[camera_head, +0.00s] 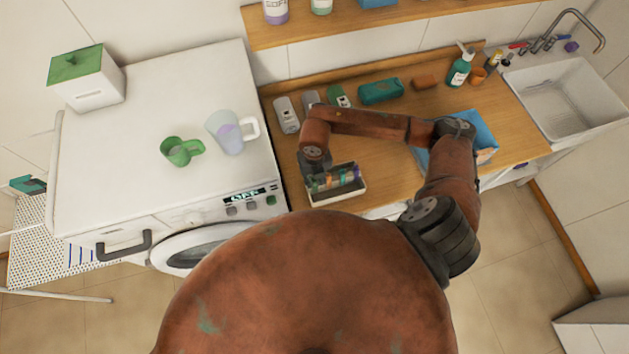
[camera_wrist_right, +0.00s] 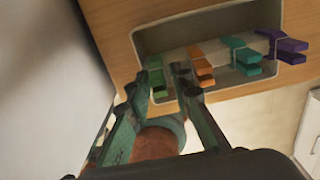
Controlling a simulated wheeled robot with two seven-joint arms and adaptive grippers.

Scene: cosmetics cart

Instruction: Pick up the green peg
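The green peg (camera_wrist_right: 157,79) is clipped on the near rim of a light tray (camera_wrist_right: 140,40), at the left end of a row of pegs. My right gripper (camera_wrist_right: 160,82) is open, with one finger on each side of the green peg. I cannot tell whether either finger touches it. In the head view my right gripper (camera_head: 316,176) is over the left end of the tray (camera_head: 345,197), partly hidden by its own wrist. My left gripper is not in view.
Orange (camera_wrist_right: 201,64), teal (camera_wrist_right: 241,56) and purple (camera_wrist_right: 283,46) pegs sit along the same rim. Bottles (camera_head: 287,115) stand behind the tray. A washing machine (camera_head: 150,85) with two cups is left. A blue box (camera_head: 483,135) is right, a sink (camera_head: 570,98) beyond.

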